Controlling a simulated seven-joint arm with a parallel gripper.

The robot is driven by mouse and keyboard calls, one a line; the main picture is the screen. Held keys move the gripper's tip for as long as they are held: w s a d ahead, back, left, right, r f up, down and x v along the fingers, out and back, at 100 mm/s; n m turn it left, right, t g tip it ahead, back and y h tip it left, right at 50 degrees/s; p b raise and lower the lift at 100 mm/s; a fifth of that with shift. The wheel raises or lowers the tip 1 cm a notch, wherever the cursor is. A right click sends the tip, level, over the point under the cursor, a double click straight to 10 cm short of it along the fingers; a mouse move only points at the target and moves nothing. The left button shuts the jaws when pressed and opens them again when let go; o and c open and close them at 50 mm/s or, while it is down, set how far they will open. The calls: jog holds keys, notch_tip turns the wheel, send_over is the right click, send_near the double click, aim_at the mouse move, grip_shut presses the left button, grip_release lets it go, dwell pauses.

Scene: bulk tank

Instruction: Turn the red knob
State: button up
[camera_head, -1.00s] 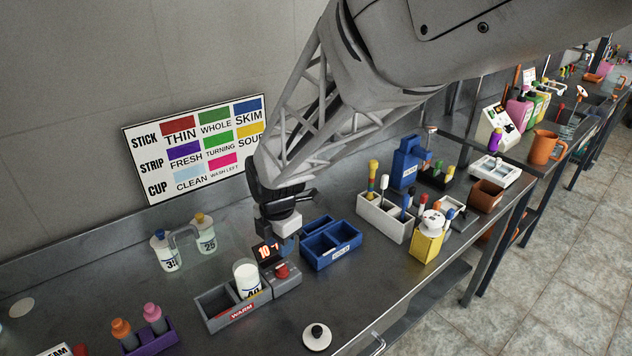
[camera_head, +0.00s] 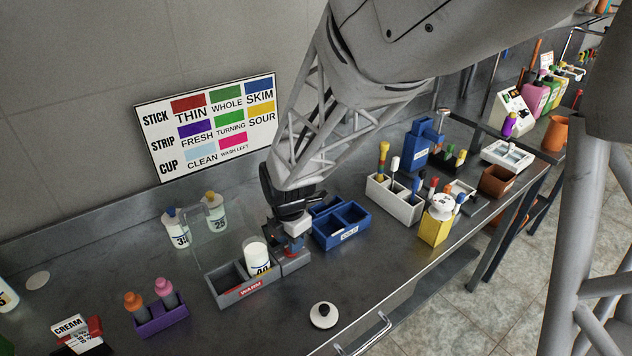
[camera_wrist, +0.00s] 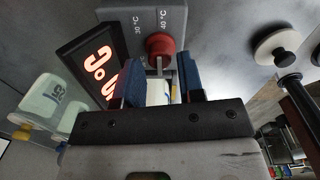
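The red knob (camera_wrist: 160,45) sits on a grey control box (camera_wrist: 178,15) with 30 °C and 40 °C marks, in the wrist view. My gripper (camera_wrist: 158,62) is open, its two blue-padded fingers apart with the knob ahead of the gap between them. I cannot tell whether either finger touches it. A lit display (camera_wrist: 96,62) stands left of the knob. In the head view my gripper (camera_head: 294,248) is down at the control box (camera_head: 293,264), beside the grey WARM tray, and mostly hides the knob.
The grey WARM tray (camera_head: 232,297) holds a white cup (camera_head: 257,257). A blue divided tray (camera_head: 345,240) is close on the right. A white lid with a black knob (camera_head: 323,315) lies in front. Two bottles (camera_head: 176,228) stand behind left. The front counter is mostly clear.

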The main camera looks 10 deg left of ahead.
jog(key=shift+f, duration=0.9)
jog(key=c, duration=0.7)
jog(key=shift+o, duration=0.2)
